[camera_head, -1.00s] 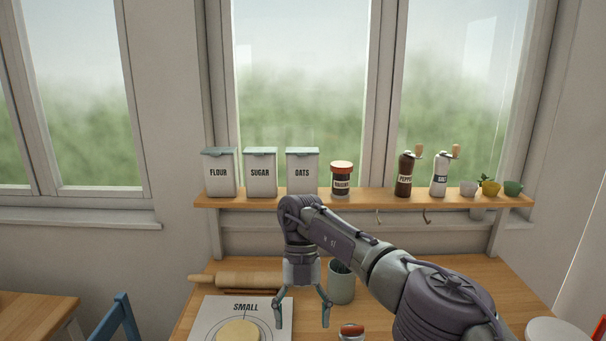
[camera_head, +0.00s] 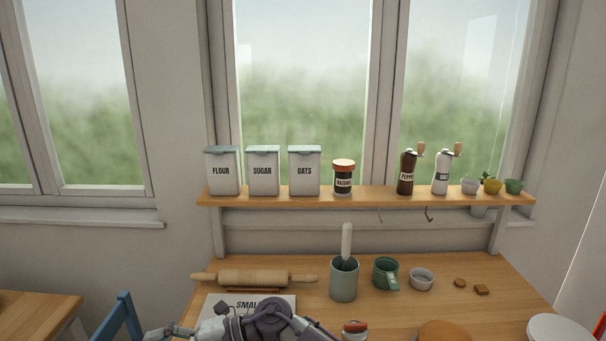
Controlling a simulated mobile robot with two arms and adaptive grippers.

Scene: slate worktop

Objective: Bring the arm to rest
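My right arm (camera_head: 272,318) is low at the bottom edge of the head view, in front of the board marked SMALL (camera_head: 250,302), and hides most of it. A pale grey end piece, which looks like my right gripper (camera_head: 172,331), lies at the lower left, cut off by the frame. I cannot tell whether its fingers are open or shut. I see nothing held. My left gripper is not in view.
A rolling pin (camera_head: 254,278) lies behind the board. A utensil crock (camera_head: 343,281), a green mug (camera_head: 385,273), a small bowl (camera_head: 421,279) and a red-lidded jar (camera_head: 354,331) stand to the right. The shelf (camera_head: 370,194) holds canisters and mills.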

